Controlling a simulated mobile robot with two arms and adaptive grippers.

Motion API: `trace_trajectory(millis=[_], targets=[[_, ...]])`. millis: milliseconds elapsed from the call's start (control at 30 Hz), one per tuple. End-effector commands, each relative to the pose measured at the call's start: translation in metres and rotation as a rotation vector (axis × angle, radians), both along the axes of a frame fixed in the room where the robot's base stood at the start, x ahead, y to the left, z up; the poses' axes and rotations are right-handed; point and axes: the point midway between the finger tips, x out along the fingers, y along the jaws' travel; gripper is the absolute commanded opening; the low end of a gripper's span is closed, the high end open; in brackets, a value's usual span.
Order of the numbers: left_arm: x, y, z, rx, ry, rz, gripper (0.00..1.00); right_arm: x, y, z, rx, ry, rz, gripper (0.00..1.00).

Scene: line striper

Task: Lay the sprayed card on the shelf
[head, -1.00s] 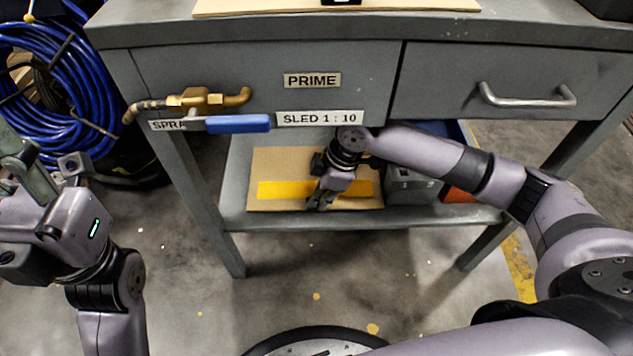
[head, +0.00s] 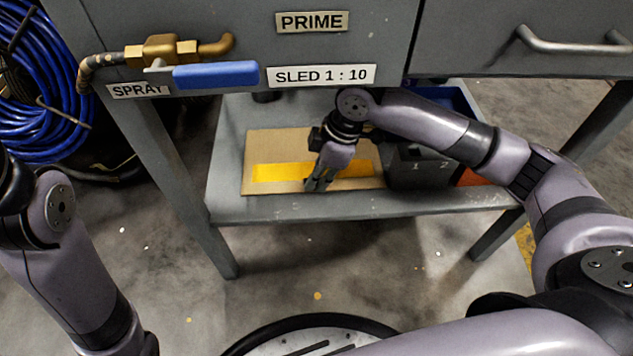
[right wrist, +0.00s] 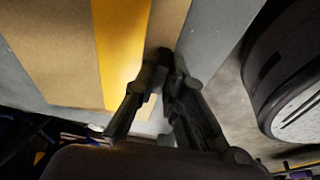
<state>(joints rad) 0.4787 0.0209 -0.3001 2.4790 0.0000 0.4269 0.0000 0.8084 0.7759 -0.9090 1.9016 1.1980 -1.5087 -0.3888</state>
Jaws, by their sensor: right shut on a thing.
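The sprayed card (head: 270,146), brown cardboard with a yellow stripe, lies flat or nearly flat over the lower shelf (head: 370,205) under the bench. Its near edge is close to the shelf's front edge. My right gripper (head: 318,186) reaches down from above at the card's near edge and is shut on it. In the right wrist view the card (right wrist: 58,50) shows its stripe beside the fingers (right wrist: 165,62), which meet on the brown strip past the yellow. Whether the whole card touches the shelf is hard to tell. My left gripper is out of view; only its arm shows at the left.
A dark box marked 1 and 2 (head: 420,168) stands on the shelf right of the card. The bench front with the blue-handled spray valve (head: 215,75) and a drawer handle (head: 570,42) overhangs the shelf. A blue hose coil (head: 45,95) hangs at the left.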

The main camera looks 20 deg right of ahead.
Motion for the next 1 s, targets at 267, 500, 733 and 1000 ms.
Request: trace_trajectory(millis=[267, 500, 733, 1000], targets=[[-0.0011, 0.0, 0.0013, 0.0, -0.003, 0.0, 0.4, 0.0003, -0.0001, 0.001, 0.001, -0.001, 0.0, 0.0], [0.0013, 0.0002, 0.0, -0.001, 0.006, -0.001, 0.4, 0.0003, 0.0, -0.0021, 0.001, -0.001, -0.001, 0.18], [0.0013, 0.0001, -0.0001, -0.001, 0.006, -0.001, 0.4, 0.0003, 0.0001, -0.0022, 0.001, 0.0, 0.0, 0.31], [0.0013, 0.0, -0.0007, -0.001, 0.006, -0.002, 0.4, 0.0003, 0.0001, -0.0019, 0.001, 0.0, 0.0, 0.31]])
